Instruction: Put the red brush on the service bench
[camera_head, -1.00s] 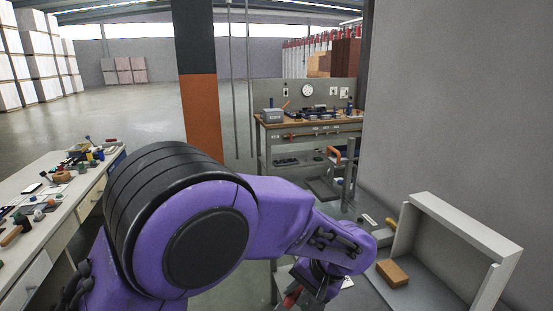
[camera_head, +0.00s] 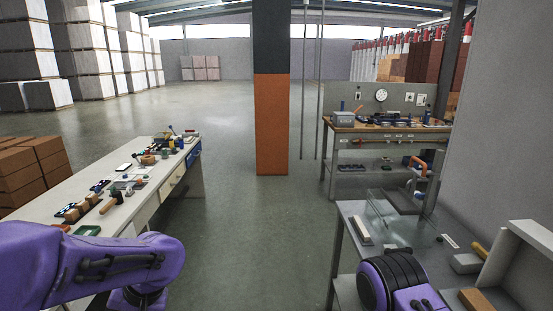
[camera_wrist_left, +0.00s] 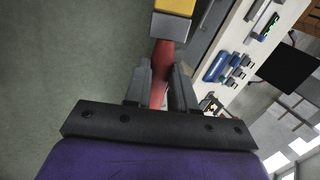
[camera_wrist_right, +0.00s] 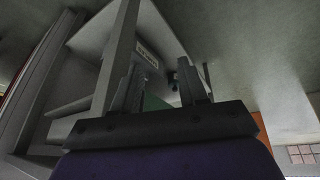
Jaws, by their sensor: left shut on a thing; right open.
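The red brush (camera_wrist_left: 160,68) is in the left wrist view, its red handle between the fingers of my left gripper (camera_wrist_left: 161,82) and its yellow and dark head beyond them. The gripper is shut on the handle. A long pale bench (camera_head: 150,212) stands at the left, and a wooden-topped workbench (camera_head: 390,127) with a back panel stands farther right. I cannot tell which is the service bench.
A grey table (camera_head: 345,215) with a pale open box (camera_head: 530,240) is at the lower right, near my right arm. An orange and black pillar (camera_head: 271,120) stands in the middle. Tools lie along the pale bench. The floor (camera_head: 250,225) between the benches is clear.

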